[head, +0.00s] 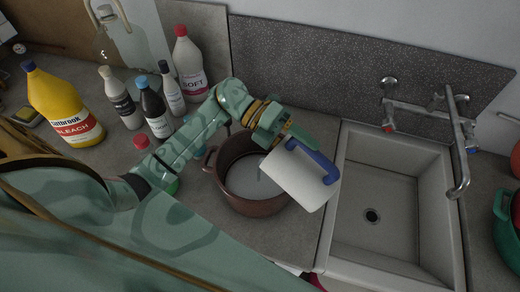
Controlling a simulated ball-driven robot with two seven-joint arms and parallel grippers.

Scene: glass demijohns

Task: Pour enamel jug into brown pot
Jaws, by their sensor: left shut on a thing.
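The enamel jug (298,182) is white with a blue handle (318,160). It is tilted over the right part of the brown pot (258,208). The pot stands on the counter left of the sink, and a pale grey-white surface shows inside it. A thin dark streak shows between the jug and the pot's inside; I cannot tell whether it is liquid. My left gripper (285,138) is shut on the jug at its handle, above the pot's back right rim. The fingertips are partly hidden by the handle. My right gripper is not in view.
A white sink (400,220) with a tap (462,150) is to the right. Several bottles, including a yellow bleach bottle (62,105) and a red-capped white bottle (188,65), stand at the back left. A green pot (508,225) is at the right edge.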

